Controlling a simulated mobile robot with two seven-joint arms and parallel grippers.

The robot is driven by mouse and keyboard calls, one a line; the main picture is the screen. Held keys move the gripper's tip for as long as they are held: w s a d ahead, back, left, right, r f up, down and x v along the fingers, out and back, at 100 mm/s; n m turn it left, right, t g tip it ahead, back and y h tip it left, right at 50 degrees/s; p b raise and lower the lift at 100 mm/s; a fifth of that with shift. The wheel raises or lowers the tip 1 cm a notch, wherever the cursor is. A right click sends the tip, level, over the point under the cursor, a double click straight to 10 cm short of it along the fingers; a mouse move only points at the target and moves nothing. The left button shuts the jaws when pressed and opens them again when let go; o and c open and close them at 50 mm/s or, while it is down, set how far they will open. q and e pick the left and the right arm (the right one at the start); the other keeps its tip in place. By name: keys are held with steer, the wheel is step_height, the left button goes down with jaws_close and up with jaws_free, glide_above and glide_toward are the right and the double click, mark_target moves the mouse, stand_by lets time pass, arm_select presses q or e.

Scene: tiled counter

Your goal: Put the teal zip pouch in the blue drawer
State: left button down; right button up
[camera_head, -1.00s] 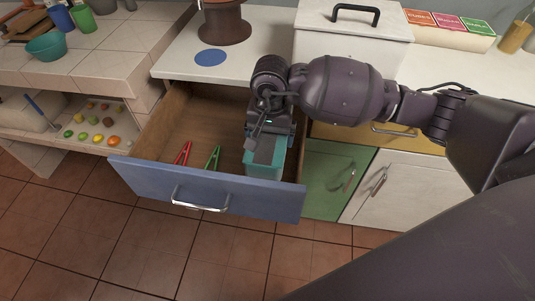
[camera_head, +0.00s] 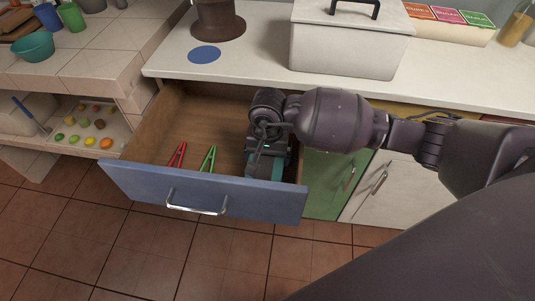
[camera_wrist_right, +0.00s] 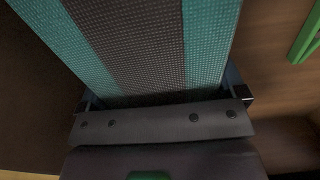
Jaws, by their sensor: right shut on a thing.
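The blue drawer (camera_head: 160,188) is pulled open below the counter. My right gripper (camera_head: 267,172) reaches down into its right end and is shut on the teal zip pouch (camera_head: 279,167). In the head view most of the pouch is hidden by the gripper and the drawer front. In the right wrist view the pouch (camera_wrist_right: 205,45) is teal with a dark grey band, held between the fingers (camera_wrist_right: 165,100). Whether it touches the drawer floor I cannot tell. My left gripper is out of view.
A red clothespin-like item (camera_head: 177,155) and a green one (camera_head: 208,159) lie in the drawer, left of the pouch. A white lidded box (camera_head: 345,50) and a blue disc (camera_head: 204,55) are on the counter above. A green cabinet door (camera_head: 325,185) is at right.

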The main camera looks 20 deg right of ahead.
steer(key=shift+f, duration=0.2)
steer(key=o, duration=0.7)
steer(key=shift+r, duration=0.15)
steer(key=shift+r, duration=0.25)
step_height(320, 180, up, 12)
steer(key=shift+f+p, duration=0.2)
steer(key=shift+p, duration=0.9)
